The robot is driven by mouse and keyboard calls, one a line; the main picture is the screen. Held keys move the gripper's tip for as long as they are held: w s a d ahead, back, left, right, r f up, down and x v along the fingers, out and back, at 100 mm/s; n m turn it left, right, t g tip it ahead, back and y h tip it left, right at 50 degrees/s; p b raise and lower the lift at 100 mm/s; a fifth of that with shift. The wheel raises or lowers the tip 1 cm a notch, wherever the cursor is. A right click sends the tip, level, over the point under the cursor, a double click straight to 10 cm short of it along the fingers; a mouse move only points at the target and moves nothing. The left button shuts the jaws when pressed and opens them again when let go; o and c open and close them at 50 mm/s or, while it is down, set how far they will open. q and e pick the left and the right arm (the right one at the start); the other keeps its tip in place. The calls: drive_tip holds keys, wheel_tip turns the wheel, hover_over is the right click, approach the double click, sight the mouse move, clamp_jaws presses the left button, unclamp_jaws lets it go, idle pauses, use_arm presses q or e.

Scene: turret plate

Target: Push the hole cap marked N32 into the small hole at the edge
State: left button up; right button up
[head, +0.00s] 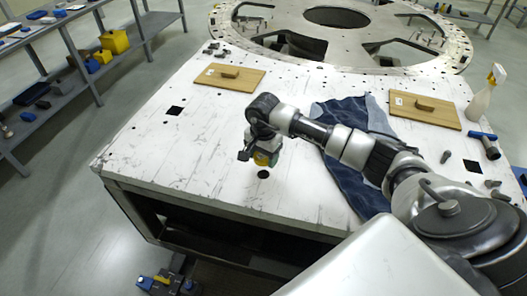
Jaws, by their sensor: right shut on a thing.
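My right gripper (264,160) points down over the near part of the white worktop, above a small round dark hole (263,174) near the front edge. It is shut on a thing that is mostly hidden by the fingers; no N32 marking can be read. A small gap seems to show between the fingertips and the hole. My left gripper is not in view.
Wooden boards with labels lie at the back left (210,82) and right (440,118) of the worktop (150,150). A dark blue cloth (345,180) lies under my right arm. A spray bottle (482,100) stands at right. The front left surface is clear.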

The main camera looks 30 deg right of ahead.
sight(263, 170)
drive_tip(key=shift+f+b, duration=0.35)
drive_tip(key=shift+f, duration=0.6)
drive_tip(key=shift+f+b, duration=0.6)
drive_tip(key=shift+f, duration=0.3)
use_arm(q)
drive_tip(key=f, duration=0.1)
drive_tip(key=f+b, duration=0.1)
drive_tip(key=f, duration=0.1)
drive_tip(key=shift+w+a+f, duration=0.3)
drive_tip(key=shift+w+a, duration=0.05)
use_arm(e)
drive_tip(key=shift+f, duration=0.75)
use_arm(q)
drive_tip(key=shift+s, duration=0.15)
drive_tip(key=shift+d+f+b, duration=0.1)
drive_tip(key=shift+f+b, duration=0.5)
drive_tip(key=shift+b, duration=0.25)
use_arm(e)
drive_tip(key=shift+f, duration=0.1)
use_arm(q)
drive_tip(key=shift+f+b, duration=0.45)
use_arm(e)
drive_tip(key=shift+f, duration=0.45)
drive_tip(key=o, duration=1)
drive_tip(key=shift+s, duration=0.1)
